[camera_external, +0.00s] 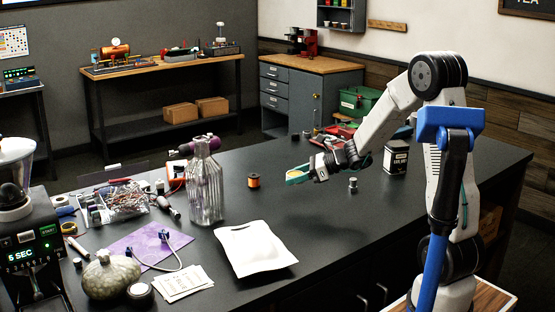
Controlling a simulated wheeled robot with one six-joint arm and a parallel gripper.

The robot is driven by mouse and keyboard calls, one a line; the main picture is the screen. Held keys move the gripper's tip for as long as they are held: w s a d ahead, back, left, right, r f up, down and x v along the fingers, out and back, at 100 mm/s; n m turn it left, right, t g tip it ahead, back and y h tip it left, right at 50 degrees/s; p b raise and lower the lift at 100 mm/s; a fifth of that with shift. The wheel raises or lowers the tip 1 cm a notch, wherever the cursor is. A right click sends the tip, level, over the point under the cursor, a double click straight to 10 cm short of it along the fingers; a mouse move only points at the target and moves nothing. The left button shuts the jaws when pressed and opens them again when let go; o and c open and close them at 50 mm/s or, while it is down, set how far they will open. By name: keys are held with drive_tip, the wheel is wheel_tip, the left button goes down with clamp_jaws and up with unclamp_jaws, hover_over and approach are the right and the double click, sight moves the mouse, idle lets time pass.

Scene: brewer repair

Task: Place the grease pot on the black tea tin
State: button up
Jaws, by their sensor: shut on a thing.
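The black tea tin (396,160) stands upright at the right of the dark workbench, just left of my arm's column. It has a pale label on its front. My gripper (297,176) is above the bench top, left of the tin and clearly apart from it. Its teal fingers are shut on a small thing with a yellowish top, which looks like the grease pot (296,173). The fingers hide most of it, and its exact shape is too small to tell.
A ribbed glass bottle (205,185) stands left of my gripper, with a small orange-and-black spool (253,181) between. A white tray (256,248) lies in front. A small metal piece (353,185) stands between gripper and tin. The front right bench top is clear.

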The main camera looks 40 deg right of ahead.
drive_tip(key=s+d+r+m+t+h, duration=0.1)
drive_tip(key=d+m+t+h, duration=0.1)
drive_tip(key=d, duration=1)
drive_tip(key=s+d+r+m+t+h, duration=0.1)
drive_tip(key=d+r+m+h, duration=0.15)
drive_tip(key=d, duration=0.85)
drive_tip(key=s+d+r+m+t+h, duration=0.1)
drive_tip(key=s+d+m+h, duration=0.3)
drive_tip(key=d, duration=0.6)
drive_tip(key=s+d+r+m+t+h, duration=0.1)
drive_tip(key=s+d+r+m+h, duration=0.1)
drive_tip(key=s+d, duration=0.65)
hover_over(398, 143)
drive_tip(key=s+a, duration=0.1)
drive_tip(key=shift+s+a+f+g, duration=0.1)
drive_tip(key=shift+f+g, duration=0.2)
drive_tip(key=shift+f, duration=0.45)
drive_tip(key=shift+w+d, duration=0.25)
drive_tip(key=shift+w, duration=0.15)
drive_tip(key=shift+w+f, duration=0.1)
drive_tip(key=shift+f, duration=1.7)
drive_tip(key=shift+f, duration=0.1)
drive_tip(key=o, duration=1.1)
drive_tip(key=shift+f, duration=0.1)
drive_tip(key=shift+c, duration=0.2)
